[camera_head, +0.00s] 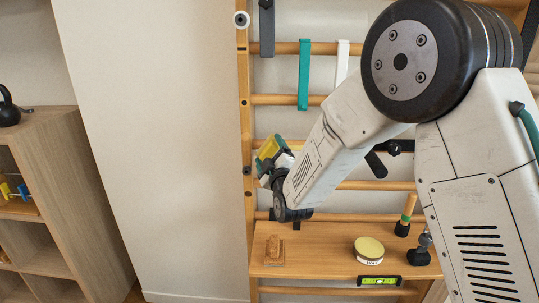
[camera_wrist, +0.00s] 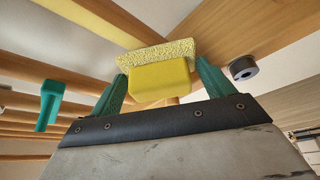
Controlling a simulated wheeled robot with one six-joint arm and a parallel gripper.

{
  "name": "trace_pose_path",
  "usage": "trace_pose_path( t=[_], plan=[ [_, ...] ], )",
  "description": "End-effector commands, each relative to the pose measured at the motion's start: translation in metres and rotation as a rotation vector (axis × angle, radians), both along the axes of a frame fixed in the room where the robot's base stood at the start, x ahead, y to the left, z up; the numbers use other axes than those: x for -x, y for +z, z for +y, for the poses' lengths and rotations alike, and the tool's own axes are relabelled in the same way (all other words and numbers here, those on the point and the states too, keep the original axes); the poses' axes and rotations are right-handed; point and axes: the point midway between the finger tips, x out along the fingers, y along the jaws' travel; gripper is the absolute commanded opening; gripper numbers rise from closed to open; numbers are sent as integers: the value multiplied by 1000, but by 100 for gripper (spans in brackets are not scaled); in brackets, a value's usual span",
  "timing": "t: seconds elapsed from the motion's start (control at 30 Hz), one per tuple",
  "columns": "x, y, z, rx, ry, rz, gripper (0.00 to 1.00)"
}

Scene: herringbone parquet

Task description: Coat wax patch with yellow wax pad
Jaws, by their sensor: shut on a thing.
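My gripper (camera_head: 270,155) is raised beside the left upright of the wall bars (camera_head: 244,110). In the wrist view its two green fingers (camera_wrist: 160,82) are shut on the block of the yellow wax pad (camera_wrist: 160,80). The pad's pale, rough face points away from the gripper, towards the wooden bars. I cannot tell whether it touches wood. The pad also shows in the head view (camera_head: 269,147). A round tin with a yellowish top (camera_head: 369,248) and a wax label stands on the shelf. I cannot make out a wax patch with certainty.
A teal strap (camera_head: 304,75) hangs on the bars. A wooden cabinet (camera_head: 75,190) stands left; bare wall lies between.

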Motion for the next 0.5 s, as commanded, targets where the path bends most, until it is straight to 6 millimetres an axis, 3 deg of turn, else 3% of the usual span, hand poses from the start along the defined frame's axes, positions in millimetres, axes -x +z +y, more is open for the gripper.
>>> trace_pose_path(
  t=[0.27,0.5],
  plan=[
    [-3,0,-1,0,-1,-1,55],
    [-2,1,-18,1,-1,-1,55]
  ],
)
